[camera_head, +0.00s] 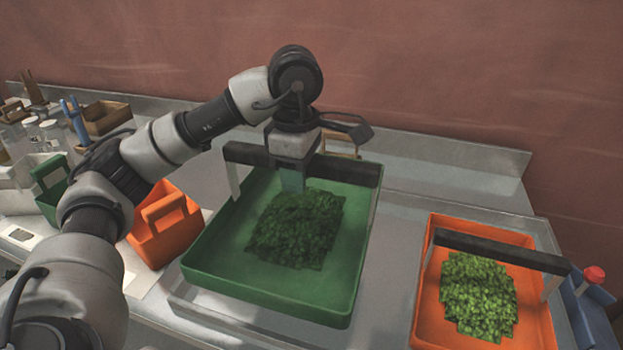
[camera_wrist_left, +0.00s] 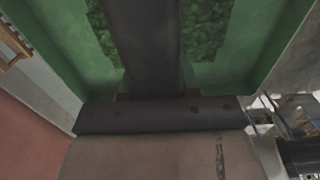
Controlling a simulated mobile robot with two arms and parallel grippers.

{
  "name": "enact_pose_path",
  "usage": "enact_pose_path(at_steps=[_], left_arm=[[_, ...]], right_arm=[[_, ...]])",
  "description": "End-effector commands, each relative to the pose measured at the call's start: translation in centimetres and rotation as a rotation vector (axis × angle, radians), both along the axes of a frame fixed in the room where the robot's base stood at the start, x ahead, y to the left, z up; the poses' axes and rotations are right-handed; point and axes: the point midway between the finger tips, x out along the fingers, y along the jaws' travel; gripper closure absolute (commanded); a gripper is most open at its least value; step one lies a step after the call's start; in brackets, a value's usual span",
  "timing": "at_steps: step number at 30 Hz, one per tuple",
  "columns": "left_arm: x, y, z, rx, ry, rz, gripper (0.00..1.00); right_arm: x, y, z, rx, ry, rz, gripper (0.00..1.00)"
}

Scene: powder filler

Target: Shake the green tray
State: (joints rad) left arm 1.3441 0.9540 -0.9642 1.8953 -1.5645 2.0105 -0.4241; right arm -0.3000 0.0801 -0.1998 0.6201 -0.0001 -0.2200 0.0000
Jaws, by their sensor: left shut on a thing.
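The green tray (camera_head: 345,295) is in the middle of the head view, with a heap of dark green leafy-looking material (camera_head: 295,232) in it. A black handle bar (camera_head: 350,170) spans its far side. My left gripper (camera_head: 292,182) comes down over this bar from above and is shut on it. In the left wrist view the green tray (camera_wrist_left: 55,65) fills the upper part, with the green material (camera_wrist_left: 207,28) showing on both sides of a dark vertical part. I cannot tell whether the tray rests on the surface below or hangs just above it. My right gripper is not in view.
An orange tray (camera_head: 428,315) with lighter green material stands at right, beside a blue container (camera_head: 590,310) with a red cap. An orange carrier (camera_head: 165,232) stands close left of the green tray. Jars and boxes crowd the far left. A reddish wall (camera_head: 450,80) closes the back.

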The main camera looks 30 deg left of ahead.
Motion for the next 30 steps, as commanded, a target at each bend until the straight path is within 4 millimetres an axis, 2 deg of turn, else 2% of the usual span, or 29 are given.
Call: enact_pose_path(at_steps=[4,8,11,16,20,22,27,30], left_arm=[[0.0,-2.9,0.3,-0.002,-0.003,-0.011,1.00],[0.0,-4.5,0.2,-0.001,-0.002,-0.007,1.00],[0.0,-4.2,0.1,0.000,-0.002,0.000,1.00],[0.0,-1.1,0.0,0.000,-0.003,0.004,1.00],[0.0,0.1,0.1,-0.001,-0.002,-0.001,1.00],[0.0,-0.3,0.2,-0.002,-0.001,-0.006,1.00],[0.0,-3.4,0.2,-0.002,-0.003,-0.011,1.00],[0.0,-4.6,0.2,-0.001,-0.002,-0.007,1.00]], right_arm=[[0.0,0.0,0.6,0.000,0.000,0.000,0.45],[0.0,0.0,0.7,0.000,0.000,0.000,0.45],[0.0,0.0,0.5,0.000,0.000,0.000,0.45],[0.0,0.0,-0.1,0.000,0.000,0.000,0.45],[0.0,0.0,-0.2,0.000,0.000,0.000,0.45],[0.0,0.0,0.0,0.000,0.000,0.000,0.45],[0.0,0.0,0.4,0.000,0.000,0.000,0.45],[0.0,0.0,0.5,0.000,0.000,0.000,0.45]])
